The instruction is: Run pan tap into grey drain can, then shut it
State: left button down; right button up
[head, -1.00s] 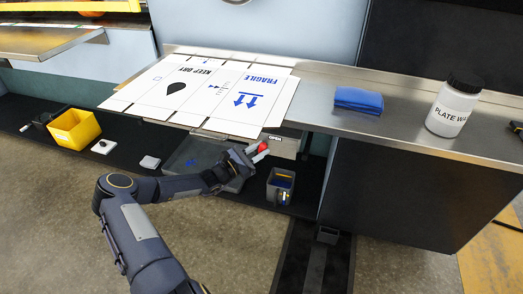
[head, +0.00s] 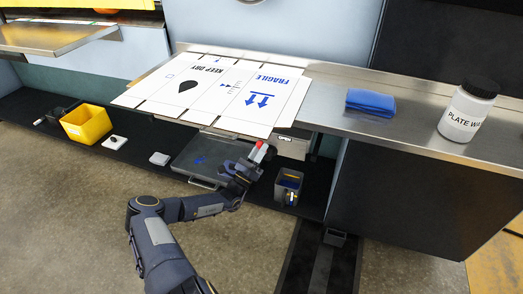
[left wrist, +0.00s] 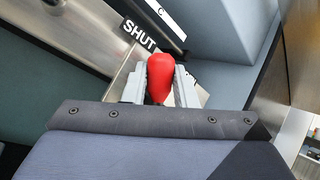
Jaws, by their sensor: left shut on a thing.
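My left gripper (head: 258,152) is shut on the red tap handle (left wrist: 160,76), below the front edge of the bench. In the left wrist view its two pale fingers (left wrist: 159,90) stand on either side of the handle. A SHUT label (left wrist: 139,35) is just left of the handle; another label behind the right finger is mostly hidden. The grey drain can (head: 289,188) stands on the lower shelf, right of and below the gripper, with blue and yellow showing inside. The pan (head: 215,146) has a blue patch in it. No stream shows clearly. My right gripper is out of view.
A printed cardboard sheet (head: 220,95) overhangs the bench edge above the gripper. A blue cloth (head: 370,102) and a white bottle (head: 466,110) stand on the bench. A yellow bin (head: 86,124) and small white items (head: 159,158) are on the lower shelf.

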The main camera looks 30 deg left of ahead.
pick_arm(q)
jog(key=shift+a+f+n+y, duration=0.15)
jog(key=shift+n+y, duration=0.75)
jog(key=shift+n, duration=0.1)
jog(key=c, duration=1.5)
grip_release()
jog(key=shift+o, duration=0.2)
jog(key=p+v, duration=0.1)
jog(key=v, duration=0.7)
jog(key=shift+p, duration=0.35)
jog(key=shift+w+f, duration=0.1)
jog(key=shift+w, duration=0.05)
